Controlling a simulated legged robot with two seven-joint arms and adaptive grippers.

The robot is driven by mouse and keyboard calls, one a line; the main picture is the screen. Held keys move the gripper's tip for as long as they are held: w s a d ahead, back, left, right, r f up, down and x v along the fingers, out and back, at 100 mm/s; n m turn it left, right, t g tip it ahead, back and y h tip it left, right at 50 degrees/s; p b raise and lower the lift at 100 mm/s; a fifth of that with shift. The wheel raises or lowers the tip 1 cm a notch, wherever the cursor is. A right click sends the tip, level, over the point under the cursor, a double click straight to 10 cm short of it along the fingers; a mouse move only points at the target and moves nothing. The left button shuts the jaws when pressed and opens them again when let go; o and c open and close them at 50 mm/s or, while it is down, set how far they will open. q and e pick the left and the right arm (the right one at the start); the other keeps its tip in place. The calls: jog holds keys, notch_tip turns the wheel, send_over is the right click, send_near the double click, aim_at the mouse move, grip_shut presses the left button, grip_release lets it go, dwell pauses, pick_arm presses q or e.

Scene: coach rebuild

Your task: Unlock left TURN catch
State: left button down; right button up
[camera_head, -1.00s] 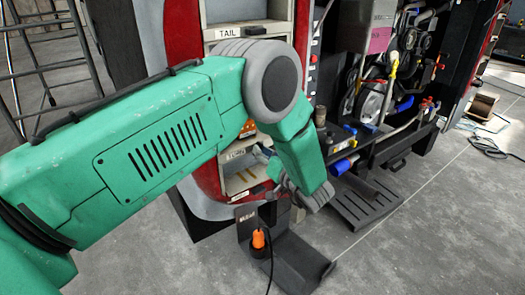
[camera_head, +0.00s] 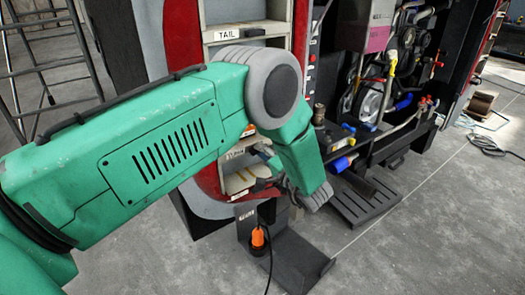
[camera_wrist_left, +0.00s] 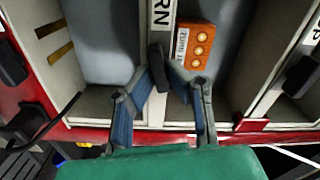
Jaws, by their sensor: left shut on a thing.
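The left TURN catch (camera_wrist_left: 156,80) is a small black handle on a pale post between two compartments in the left wrist view. The letters "RN" of its label (camera_wrist_left: 161,14) show just above it. My left gripper (camera_wrist_left: 160,68) has its two blue-grey fingers closed on the catch from both sides. The catch looks roughly upright, slightly tilted. In the head view my left gripper (camera_head: 268,158) is mostly hidden behind my green forearm, at the lower shelf opening. My right gripper is not in view.
An orange box with round lights (camera_wrist_left: 195,46) sits close right of the catch. A second black handle (camera_wrist_left: 300,75) is farther right. A black bracket (camera_head: 290,262) with an orange plug (camera_head: 258,238) stands on the floor below. Machinery fills the right bay.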

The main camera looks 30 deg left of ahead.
pick_arm(q)
jog(key=shift+w+r+m, duration=0.1)
jog(key=shift+w+m, duration=0.1)
jog(key=shift+m, duration=1.3)
jog(key=c, duration=1.6)
grip_release()
jog(key=shift+a, duration=0.1)
jog(key=shift+w+a+f, duration=0.1)
jog(key=shift+w+f, duration=0.05)
jog(key=shift+f, duration=0.15)
jog(key=v, duration=1.2)
jog(key=shift+f, duration=0.15)
